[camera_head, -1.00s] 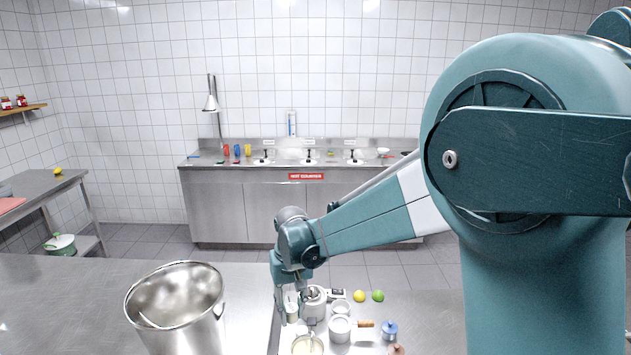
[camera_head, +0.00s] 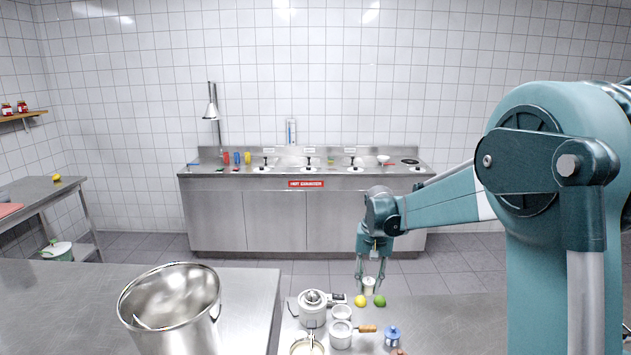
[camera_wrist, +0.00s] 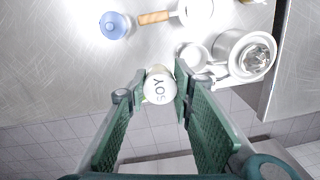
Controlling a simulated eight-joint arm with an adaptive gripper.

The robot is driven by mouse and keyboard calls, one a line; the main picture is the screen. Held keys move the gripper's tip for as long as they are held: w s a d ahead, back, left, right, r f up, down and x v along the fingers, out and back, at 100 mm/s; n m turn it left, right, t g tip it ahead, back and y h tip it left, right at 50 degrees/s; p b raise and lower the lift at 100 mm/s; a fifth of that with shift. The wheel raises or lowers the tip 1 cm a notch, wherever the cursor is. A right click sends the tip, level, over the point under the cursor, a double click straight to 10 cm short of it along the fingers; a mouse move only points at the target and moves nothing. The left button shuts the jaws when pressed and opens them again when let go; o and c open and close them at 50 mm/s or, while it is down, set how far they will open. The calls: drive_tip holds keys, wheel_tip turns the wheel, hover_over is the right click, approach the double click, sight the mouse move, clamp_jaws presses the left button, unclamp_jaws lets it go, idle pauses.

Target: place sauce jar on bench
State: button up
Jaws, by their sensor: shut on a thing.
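The sauce jar (camera_head: 369,285) is small and pale with a white top. In the wrist view its round top (camera_wrist: 160,85) reads SOY. My gripper (camera_head: 369,287) is shut on it, with one green finger on each side. The jar hangs upright near the far edge of the right steel bench (camera_head: 440,320). I cannot tell its exact height. The bench also shows in the wrist view (camera_wrist: 60,70), beyond the jar.
A lemon (camera_head: 360,301) and a lime (camera_head: 380,301) sit close to the jar. A juicer (camera_head: 312,312), white pots (camera_head: 341,334) and a blue-lidded jar (camera_head: 392,336) stand nearer. A large steel pot (camera_head: 170,305) stands on the left bench (camera_head: 60,300). Bare steel lies right of the blue-lidded jar.

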drive_tip(key=shift+m, duration=0.5)
drive_tip(key=d, duration=0.2)
drive_tip(key=w+d, duration=0.1)
drive_tip(key=d, duration=0.2)
drive_tip(key=shift+w, duration=0.2)
drive_tip(key=shift+a+r, duration=0.1)
